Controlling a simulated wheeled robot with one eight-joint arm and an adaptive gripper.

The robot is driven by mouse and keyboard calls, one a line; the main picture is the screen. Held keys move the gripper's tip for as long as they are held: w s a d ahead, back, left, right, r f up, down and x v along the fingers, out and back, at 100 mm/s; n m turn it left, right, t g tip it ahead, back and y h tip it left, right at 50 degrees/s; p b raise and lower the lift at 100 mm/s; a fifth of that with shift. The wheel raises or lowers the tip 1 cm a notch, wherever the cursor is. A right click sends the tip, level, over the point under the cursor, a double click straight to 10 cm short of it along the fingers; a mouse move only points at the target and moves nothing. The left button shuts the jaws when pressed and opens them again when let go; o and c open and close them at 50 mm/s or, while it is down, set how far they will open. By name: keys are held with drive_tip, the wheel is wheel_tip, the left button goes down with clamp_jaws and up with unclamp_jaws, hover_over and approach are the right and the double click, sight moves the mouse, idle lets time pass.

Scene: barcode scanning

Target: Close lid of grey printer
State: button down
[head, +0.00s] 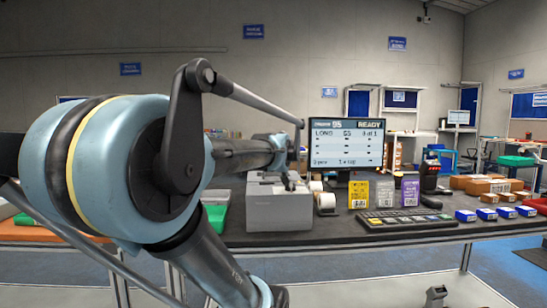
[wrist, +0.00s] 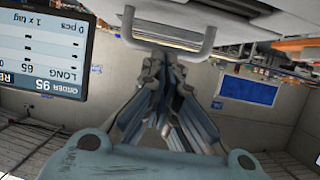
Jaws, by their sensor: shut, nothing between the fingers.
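The grey printer (head: 279,212) stands on the dark table in the middle of the head view. My gripper (head: 291,182) is at its top, partly hidden by my own arm. In the wrist view my gripper (wrist: 165,62) is shut, with nothing seen between its fingers. The fingertips are close to a U-shaped grey handle (wrist: 168,42) on a pale panel at the top of the picture. I cannot tell whether they touch it. The lid's angle cannot be told, as my arm covers much of the printer's top.
A monitor (head: 347,143) reading READY stands behind and right of the printer. A label roll (head: 326,203), yellow, grey and purple tag packs (head: 384,193), a keyboard (head: 406,221) and several blue boxes (head: 487,214) lie to the right. A green item (head: 216,218) is at left.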

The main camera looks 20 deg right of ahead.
drive_tip(key=shift+s+a+f, duration=0.1)
drive_tip(key=shift+s+f, duration=0.1)
drive_tip(key=shift+f, duration=0.3)
drive_tip(key=shift+s+a+f, duration=0.1)
drive_tip(key=shift+s+f, duration=0.1)
drive_tip(key=shift+f, duration=0.3)
drive_tip(key=shift+r, duration=0.6)
drive_tip(key=r, duration=0.2)
drive_tip(key=shift+s+a+r, duration=0.2)
drive_tip(key=shift+r, duration=0.1)
hover_over(277, 188)
drive_tip(key=w, duration=0.1)
drive_tip(key=f, duration=0.4)
drive_tip(key=shift+w+d, duration=0.2)
drive_tip(key=shift+d, duration=0.1)
drive_tip(key=shift+s+a+f, duration=0.2)
drive_tip(key=shift+s+f, duration=0.1)
drive_tip(key=shift+s, duration=0.2)
drive_tip(key=shift+s+a+f, duration=0.15)
drive_tip(key=shift+s+f, duration=0.1)
drive_tip(key=shift+s, duration=0.2)
